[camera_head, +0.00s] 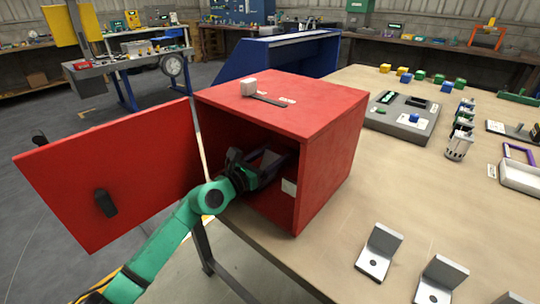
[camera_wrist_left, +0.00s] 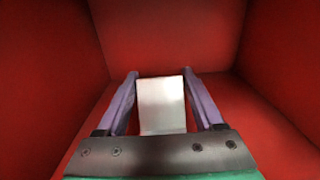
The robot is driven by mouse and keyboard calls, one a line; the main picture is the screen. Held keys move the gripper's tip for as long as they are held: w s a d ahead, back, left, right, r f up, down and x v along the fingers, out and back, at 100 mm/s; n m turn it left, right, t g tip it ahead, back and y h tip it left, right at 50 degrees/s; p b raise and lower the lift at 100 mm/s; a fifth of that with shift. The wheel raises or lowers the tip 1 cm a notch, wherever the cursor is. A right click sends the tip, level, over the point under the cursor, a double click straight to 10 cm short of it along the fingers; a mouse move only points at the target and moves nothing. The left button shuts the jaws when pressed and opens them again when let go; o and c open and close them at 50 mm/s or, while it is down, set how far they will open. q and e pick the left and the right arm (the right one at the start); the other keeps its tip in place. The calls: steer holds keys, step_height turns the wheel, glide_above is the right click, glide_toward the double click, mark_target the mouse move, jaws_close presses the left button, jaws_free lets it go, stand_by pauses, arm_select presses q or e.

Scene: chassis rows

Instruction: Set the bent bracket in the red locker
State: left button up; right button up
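The red locker (camera_head: 328,140) stands at the table's left edge with its door (camera_head: 120,170) swung wide open to the left. My left gripper (camera_head: 268,163) reaches through the opening into the locker. In the left wrist view, its two purple fingers (camera_wrist_left: 160,75) lie along both side edges of a pale grey bent bracket (camera_wrist_left: 162,105), with no clear gap at the tips. The bracket also shows dimly inside the locker (camera_head: 270,158). Whether it touches the locker floor is hidden. My right gripper is not in view.
Other bent brackets stand on the table, one (camera_head: 380,252) and another (camera_head: 440,280) at the front right. A grey device (camera_head: 402,116) stands right of the locker. The table between is clear.

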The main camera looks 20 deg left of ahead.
mark_target(272, 157)
arm_select(q)
steer(key=o, duration=0.3)
steer(key=shift+s+d+r, duration=0.1)
steer(key=shift+d, duration=0.1)
steer(key=shift+a, duration=0.1)
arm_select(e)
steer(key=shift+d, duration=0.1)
arm_select(q)
steer(key=v, duration=0.5)
steer(key=shift+s+a+f, duration=0.1)
steer(key=shift+s+f, duration=0.1)
steer(key=shift+s, duration=0.1)
steer(key=b+v, duration=0.2)
steer(key=v, duration=0.3)
steer(key=shift+s+a, duration=0.15)
steer(key=shift+s, duration=0.2)
steer(key=shift+s+r, duration=0.15)
steer(key=shift+s, duration=0.1)
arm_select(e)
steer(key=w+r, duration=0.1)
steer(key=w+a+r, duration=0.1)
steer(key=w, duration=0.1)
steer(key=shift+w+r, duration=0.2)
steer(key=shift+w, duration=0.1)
arm_select(q)
steer(key=shift+a, duration=0.1)
